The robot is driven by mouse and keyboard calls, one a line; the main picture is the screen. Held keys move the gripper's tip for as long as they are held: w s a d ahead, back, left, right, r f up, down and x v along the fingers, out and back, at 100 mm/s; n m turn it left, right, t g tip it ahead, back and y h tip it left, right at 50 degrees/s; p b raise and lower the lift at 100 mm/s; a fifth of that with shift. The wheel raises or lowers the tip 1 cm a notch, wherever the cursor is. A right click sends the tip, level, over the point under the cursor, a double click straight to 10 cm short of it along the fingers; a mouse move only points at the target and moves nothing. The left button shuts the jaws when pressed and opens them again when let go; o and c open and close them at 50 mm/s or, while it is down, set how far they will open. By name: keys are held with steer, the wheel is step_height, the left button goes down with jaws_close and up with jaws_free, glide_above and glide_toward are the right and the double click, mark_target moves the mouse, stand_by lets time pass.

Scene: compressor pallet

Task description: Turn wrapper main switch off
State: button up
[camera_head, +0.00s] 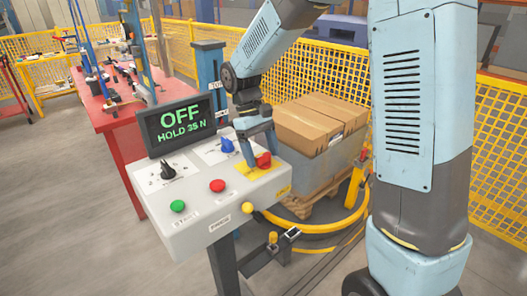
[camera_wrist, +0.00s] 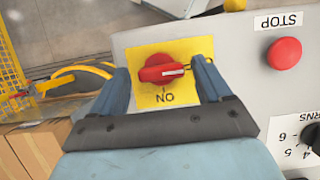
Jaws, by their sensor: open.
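The main switch is a red rotary knob (camera_wrist: 163,70) on a yellow plate (camera_wrist: 150,98). In the wrist view its bar lies nearly level, with its white mark towards the right; an upside-down ON label is below it. In the head view the red knob (camera_head: 264,160) is at the right of the grey control panel (camera_head: 190,232), partly hidden by my gripper (camera_head: 259,150). My gripper (camera_wrist: 161,70) is open, one finger on each side of the knob. Contact cannot be told. The display (camera_head: 178,122) reads OFF and HOLD 35 N.
The panel also carries a red stop button (camera_head: 217,185), a green button (camera_head: 178,206), a blue knob (camera_head: 227,145), a black knob (camera_head: 168,170) and a yellow button (camera_head: 247,207). A boxed pallet load (camera_head: 316,135) and yellow fence (camera_head: 330,68) stand behind.

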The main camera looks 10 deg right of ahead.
steer(key=v, duration=1.3)
steer(key=shift+w+r, duration=0.2)
steer(key=shift+r, duration=0.1)
steer(key=s+d+r+m+t+y, duration=0.2)
steer(key=s+d+m+t, duration=0.5)
steer(key=s+d, duration=1.3)
steer(key=shift+s+r+t+y, duration=0.25)
steer(key=shift+s+t+y, duration=0.05)
steer(key=shift+s+t, duration=0.8)
steer(key=shift+w, duration=0.1)
